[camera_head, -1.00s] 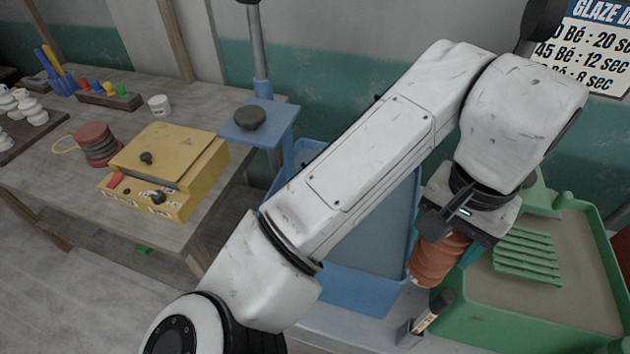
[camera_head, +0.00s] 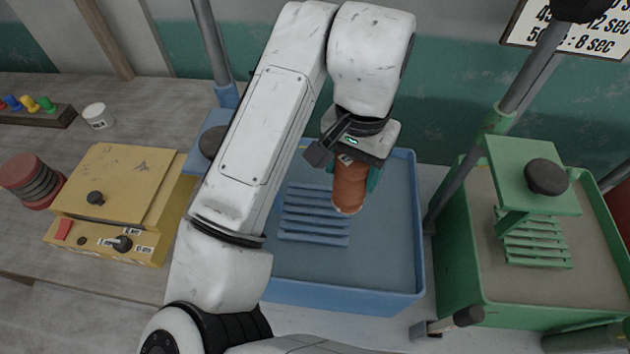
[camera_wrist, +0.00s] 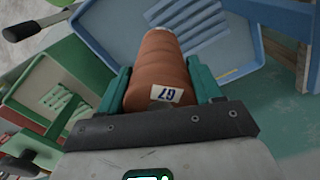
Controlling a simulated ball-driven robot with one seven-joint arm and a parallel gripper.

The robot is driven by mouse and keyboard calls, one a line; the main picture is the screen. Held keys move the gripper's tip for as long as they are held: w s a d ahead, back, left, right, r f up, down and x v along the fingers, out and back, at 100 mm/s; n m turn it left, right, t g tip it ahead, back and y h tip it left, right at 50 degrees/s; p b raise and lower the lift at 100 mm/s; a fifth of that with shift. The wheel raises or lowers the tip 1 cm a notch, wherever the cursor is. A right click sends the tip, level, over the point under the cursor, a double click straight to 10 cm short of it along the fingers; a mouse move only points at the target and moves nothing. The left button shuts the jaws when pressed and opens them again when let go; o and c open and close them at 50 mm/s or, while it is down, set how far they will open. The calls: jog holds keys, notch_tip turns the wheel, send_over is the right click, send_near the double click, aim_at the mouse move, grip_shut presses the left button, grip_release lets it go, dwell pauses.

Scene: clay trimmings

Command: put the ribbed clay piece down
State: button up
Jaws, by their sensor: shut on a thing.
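The ribbed clay piece (camera_head: 349,188) is a reddish-brown ribbed cylinder. It hangs from my gripper (camera_head: 357,170) over the blue tub (camera_head: 400,295), to the right of the slatted blue rack (camera_head: 312,214) in the tub. In the wrist view the clay piece (camera_wrist: 160,70) lies between the two green fingers of my gripper (camera_wrist: 162,92), which are shut on it. A white label marked 67 (camera_wrist: 165,94) shows near its gripped end. In the head view the fingers are mostly hidden by my wrist and the piece.
A green tub (camera_head: 455,285) with a slatted rack (camera_head: 538,250) and a raised green plate (camera_head: 525,165) stands to the right. A yellow box with knobs (camera_head: 115,180) and red-and-grey discs (camera_head: 32,180) are on the table at left. A dark-handled tool (camera_head: 450,321) lies between the tubs in front.

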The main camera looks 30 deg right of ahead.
jog(key=w+a+f, duration=0.1)
jog(key=w+f, duration=0.1)
jog(key=f, duration=0.3)
jog(key=w+a+f+p, duration=0.1)
jog(key=w+a+f, duration=0.1)
jog(key=w+f, duration=0.1)
jog(key=shift+w+a+f, duration=0.25)
jog(key=shift+w+f, duration=0.05)
jog(key=shift+f, duration=0.55)
jog(key=shift+f, duration=0.1)
jog(key=o, duration=1.7)
jog(key=shift+c, duration=0.2)
notch_tip(320, 180, up, 12)
jog(key=b, duration=0.1)
